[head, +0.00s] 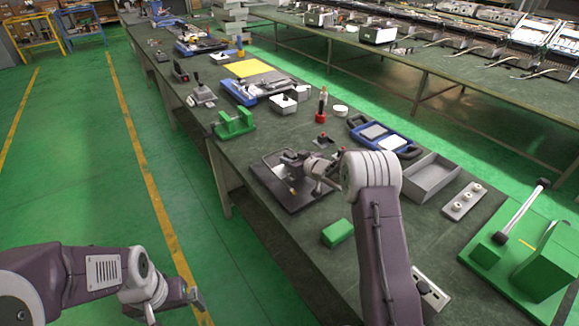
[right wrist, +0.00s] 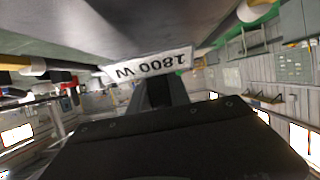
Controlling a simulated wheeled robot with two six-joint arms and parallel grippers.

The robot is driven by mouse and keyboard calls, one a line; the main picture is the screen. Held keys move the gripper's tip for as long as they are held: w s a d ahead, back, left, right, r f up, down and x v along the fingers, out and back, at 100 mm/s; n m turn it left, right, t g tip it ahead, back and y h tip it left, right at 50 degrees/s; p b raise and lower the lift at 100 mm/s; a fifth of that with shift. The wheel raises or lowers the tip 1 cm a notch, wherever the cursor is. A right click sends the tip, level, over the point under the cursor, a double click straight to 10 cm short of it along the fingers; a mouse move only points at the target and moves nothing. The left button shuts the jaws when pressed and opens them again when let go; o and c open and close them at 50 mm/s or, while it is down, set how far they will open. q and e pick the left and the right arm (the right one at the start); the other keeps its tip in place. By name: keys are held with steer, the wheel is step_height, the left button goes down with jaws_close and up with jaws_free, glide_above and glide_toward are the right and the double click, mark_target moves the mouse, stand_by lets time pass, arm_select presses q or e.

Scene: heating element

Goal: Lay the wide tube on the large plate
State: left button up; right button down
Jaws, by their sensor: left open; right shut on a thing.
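A dark, flat plate (head: 297,203), which looks like the large plate, lies on the green table in the head view. A thin metal loop and small dark parts show over it. My right gripper (head: 305,172) is at the plate, partly hidden by my own arm. My left gripper (head: 192,298) is open, low over the floor left of the table.
A green block (head: 337,232) lies in front of the plate. A grey open tray (head: 428,176), a blue-framed item (head: 383,135) and a white strip with knobs (head: 464,201) lie to the right. A green lever press (head: 510,245) stands at far right. A green fixture (head: 233,124) stands behind the plate.

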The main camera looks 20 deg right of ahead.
step_height(320, 180, down, 3)
steer(key=shift+w+r, duration=0.1)
steer(key=shift+f, duration=0.2)
steer(key=c, duration=1.2)
jaws_free()
